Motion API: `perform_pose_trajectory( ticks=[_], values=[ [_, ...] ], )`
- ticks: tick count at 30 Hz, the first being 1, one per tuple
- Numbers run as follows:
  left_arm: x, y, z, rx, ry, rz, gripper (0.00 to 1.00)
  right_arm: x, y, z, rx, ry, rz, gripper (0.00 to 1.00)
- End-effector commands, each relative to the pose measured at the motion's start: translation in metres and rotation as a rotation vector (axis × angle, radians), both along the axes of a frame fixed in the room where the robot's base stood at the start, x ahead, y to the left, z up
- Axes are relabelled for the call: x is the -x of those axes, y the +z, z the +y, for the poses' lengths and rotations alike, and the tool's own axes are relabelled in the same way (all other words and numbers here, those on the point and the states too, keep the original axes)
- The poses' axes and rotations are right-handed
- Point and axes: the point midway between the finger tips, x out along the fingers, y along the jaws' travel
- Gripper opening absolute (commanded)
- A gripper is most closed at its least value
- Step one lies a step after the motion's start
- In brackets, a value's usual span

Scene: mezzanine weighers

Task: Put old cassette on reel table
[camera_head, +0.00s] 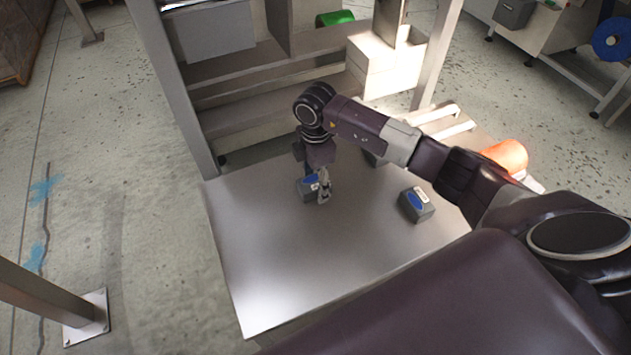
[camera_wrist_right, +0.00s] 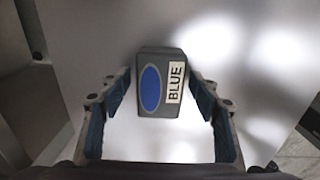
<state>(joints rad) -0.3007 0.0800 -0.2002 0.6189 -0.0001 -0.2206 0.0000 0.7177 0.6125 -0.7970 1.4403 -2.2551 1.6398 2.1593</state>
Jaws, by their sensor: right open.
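A grey cassette (camera_head: 306,187) with a blue oval and a white label reading "BLUE" stands on the metal table (camera_head: 265,255). It also shows in the right wrist view (camera_wrist_right: 176,57). My right gripper (camera_head: 323,187) reaches down over it. In the wrist view its open blue-padded fingers (camera_wrist_right: 160,88) lie on either side of the cassette, with a gap on each side. A second grey cassette (camera_head: 417,204) with a blue oval stands to the right on the same table. The frames do not tell which cassette is the old one. My left gripper is not in view.
A dark object (camera_head: 372,158) is partly hidden behind my right arm. Shelving (camera_head: 275,75) stands behind the table. An orange cylinder (camera_head: 506,155) is at the right, and a blue reel (camera_head: 612,40) is at the far right. The table's front left is clear.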

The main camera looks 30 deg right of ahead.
Motion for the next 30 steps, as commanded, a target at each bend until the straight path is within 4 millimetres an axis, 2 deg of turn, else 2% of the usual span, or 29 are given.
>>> perform_pose_trajectory(
  ticks=[5,7,21,25,30],
  values=[
    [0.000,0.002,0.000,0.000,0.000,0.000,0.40,0.000,0.005,0.000,0.000,0.000,-0.001,0.57],
    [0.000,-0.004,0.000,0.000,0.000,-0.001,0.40,-0.002,0.011,0.000,-0.001,-0.001,-0.005,0.57],
    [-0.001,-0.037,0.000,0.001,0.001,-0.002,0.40,-0.001,0.103,0.000,0.000,0.000,-0.004,0.57],
    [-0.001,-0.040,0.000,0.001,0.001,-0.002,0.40,-0.001,0.117,0.000,0.000,-0.001,-0.002,0.57],
    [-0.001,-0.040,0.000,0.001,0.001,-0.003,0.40,0.000,0.123,0.000,0.000,0.000,0.000,0.57]
  ],
)
